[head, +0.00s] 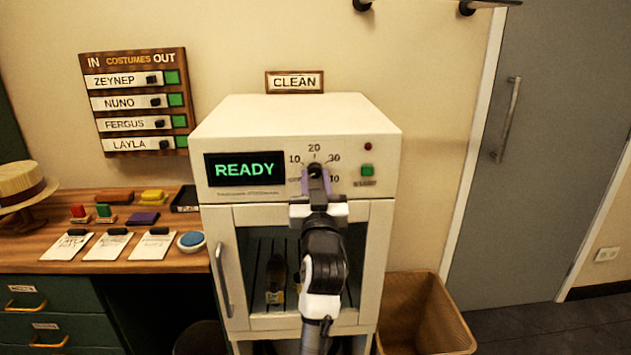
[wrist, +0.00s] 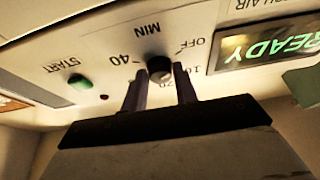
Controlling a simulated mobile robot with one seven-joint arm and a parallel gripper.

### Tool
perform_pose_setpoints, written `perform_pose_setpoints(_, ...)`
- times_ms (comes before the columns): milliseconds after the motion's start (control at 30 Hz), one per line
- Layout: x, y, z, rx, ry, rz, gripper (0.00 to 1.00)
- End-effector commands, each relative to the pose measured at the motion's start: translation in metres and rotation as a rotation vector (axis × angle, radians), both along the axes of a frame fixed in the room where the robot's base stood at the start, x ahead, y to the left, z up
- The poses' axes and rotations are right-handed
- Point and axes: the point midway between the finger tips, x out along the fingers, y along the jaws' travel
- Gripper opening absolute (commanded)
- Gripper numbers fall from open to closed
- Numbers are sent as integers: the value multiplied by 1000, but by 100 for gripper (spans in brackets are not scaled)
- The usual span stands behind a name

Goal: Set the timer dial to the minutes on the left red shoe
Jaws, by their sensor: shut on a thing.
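The timer dial (head: 315,169) is a small dark knob on the white cabinet's (head: 240,118) front panel. Marks 10, 20, 30 and 40 stand around it. My gripper (head: 316,181) is at the dial and shut on it. In the wrist view, my gripper's fingers (wrist: 160,82) stand on both sides of the dial (wrist: 158,66). OFF, MIN and 40 are readable there. I cannot surely tell which mark the dial points to. Dark shoe-like things with yellow parts (head: 275,280) show behind the cabinet's door. I make out no red shoe or minutes on it; my arm hides part of the inside.
The display (head: 245,169) reads READY. The green START button (head: 367,170) and a red lamp (head: 368,147) are right of the dial. A door handle (head: 221,280) is at the left. A wooden table (head: 60,257) with cards and stamps stands left, a brown bin (head: 430,310) right.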

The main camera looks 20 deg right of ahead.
Motion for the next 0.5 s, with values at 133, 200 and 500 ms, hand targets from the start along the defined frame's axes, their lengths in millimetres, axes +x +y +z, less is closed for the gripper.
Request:
perform_pose_setpoints(133, 0, 1, 1, 32, -9, 1, 6)
perform_pose_setpoints(200, 0, 2, 1, 60, -16, 2, 6)
perform_pose_setpoints(500, 2, 5, 2, 271, -77, 3, 6)
